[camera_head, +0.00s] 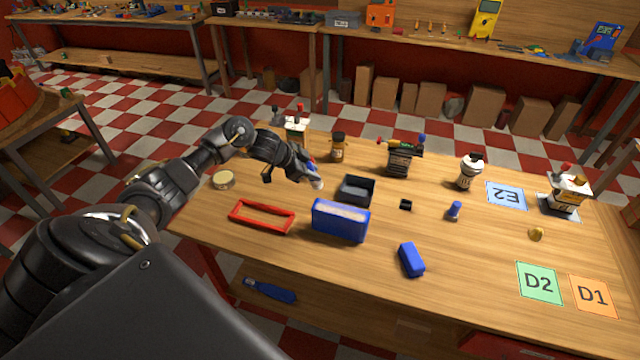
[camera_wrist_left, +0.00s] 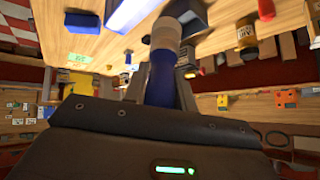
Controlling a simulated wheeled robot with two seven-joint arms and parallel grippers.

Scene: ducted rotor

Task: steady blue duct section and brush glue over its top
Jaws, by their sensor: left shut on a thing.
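The blue duct section (camera_head: 338,226) stands on the wooden table with a pale top face. Part of it also shows at the top of the left wrist view (camera_wrist_left: 130,14). My left gripper (camera_head: 306,172) is shut on a brush, whose blue handle (camera_wrist_left: 160,82) and pale tip (camera_wrist_left: 167,33) show in the left wrist view. The brush is above the table, behind and left of the duct section in the head view, and apart from it. My right gripper is in neither view, and nothing holds the duct section.
A red frame (camera_head: 262,217) lies left of the duct section, and a dark open tray (camera_head: 356,189) is behind it. A smaller blue block (camera_head: 411,260) lies to the right. Bottles and tool stands line the table's back. Flat cards, including D2 (camera_head: 539,283), lie at right.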

